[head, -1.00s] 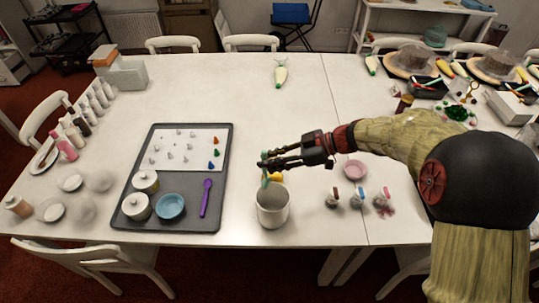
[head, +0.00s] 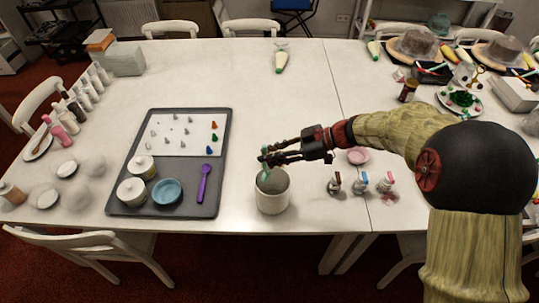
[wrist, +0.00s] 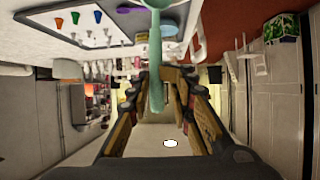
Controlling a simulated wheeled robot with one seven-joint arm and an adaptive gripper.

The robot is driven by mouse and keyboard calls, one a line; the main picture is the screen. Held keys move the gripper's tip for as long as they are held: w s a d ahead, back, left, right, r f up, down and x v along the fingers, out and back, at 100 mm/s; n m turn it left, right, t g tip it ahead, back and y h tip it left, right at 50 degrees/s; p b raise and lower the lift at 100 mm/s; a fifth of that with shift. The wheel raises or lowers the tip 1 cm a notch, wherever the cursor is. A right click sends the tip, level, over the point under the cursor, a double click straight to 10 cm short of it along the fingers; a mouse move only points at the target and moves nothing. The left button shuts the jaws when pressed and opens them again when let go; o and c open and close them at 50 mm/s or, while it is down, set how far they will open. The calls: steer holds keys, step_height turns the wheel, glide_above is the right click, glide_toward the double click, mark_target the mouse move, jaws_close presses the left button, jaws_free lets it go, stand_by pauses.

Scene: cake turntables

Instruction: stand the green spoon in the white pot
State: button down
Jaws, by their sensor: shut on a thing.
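The white pot (head: 272,200) stands upright on the table, right of the grey tray. My gripper (head: 264,158) is above the pot's rim, reaching in from the right, and is shut on the green spoon (head: 264,175). The spoon hangs roughly upright, with its lower part at or inside the pot's mouth; its lower end is hidden or too small to make out. In the wrist view the pale green spoon (wrist: 155,60) runs up between the fingers of my gripper (wrist: 160,85).
The grey tray (head: 216,140) holds a purple spoon (head: 203,182), a blue bowl (head: 167,191) and two white lidded jars. Several small bottles (head: 360,184) and a pink dish (head: 358,156) stand right of the pot. The table behind the gripper is mostly clear.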

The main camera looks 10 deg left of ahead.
steer(key=shift+f+b, duration=2.9)
steer(key=shift+b, duration=0.45)
steer(key=c, duration=1.6)
jaws_free()
steer(key=shift+c, duration=0.2)
steer(key=v, duration=1.2)
steer(key=shift+f+m, duration=0.1)
steer(key=shift+m, duration=0.2)
